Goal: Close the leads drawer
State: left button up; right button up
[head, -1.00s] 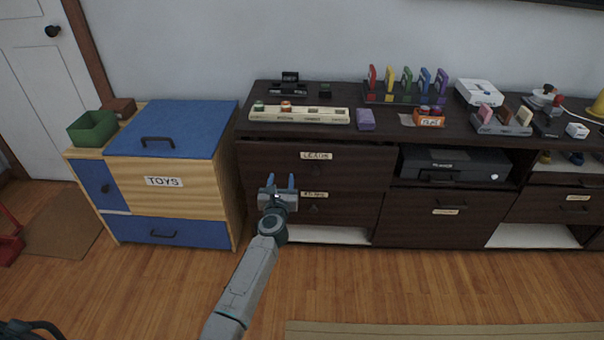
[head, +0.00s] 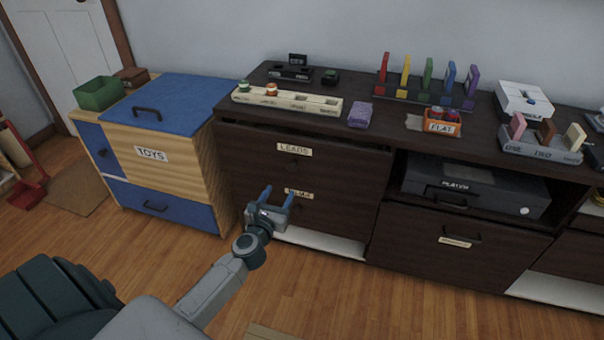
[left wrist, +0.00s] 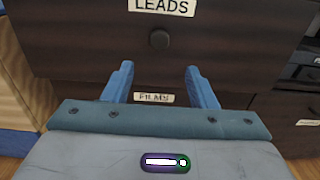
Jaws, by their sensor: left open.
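The leads drawer (head: 345,172) is the dark upper drawer at the left of the long cabinet, with a LEADS label (head: 294,149). Its front appears to stand out a little from the cabinet; how far is hard to tell. In the left wrist view the leads drawer front (left wrist: 85,40) fills the top, with its round knob (left wrist: 160,39) centred beyond the fingertips. My left gripper (head: 279,194) is open and empty, in front of the cabinet and below the LEADS label. It also shows in the left wrist view (left wrist: 160,70). My right gripper is not in view.
The FILMS drawer (head: 330,218) lies below, its label partly behind my fingers. A blue and wood toy chest (head: 185,165) stands to the left. The cabinet top (head: 360,88) holds several small items.

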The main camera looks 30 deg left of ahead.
aim_at(291, 168)
pick_arm(q)
jog(key=x, duration=1)
jog(key=shift+a, duration=0.15)
jog(key=shift+c, duration=0.2)
grip_shut()
jog(key=x, duration=0.4)
jog(key=shift+s+b, duration=0.1)
jog(key=shift+b, duration=0.3)
jog(key=shift+w, duration=0.25)
jog(key=shift+a+r, duration=0.1)
jog(key=shift+r, duration=0.1)
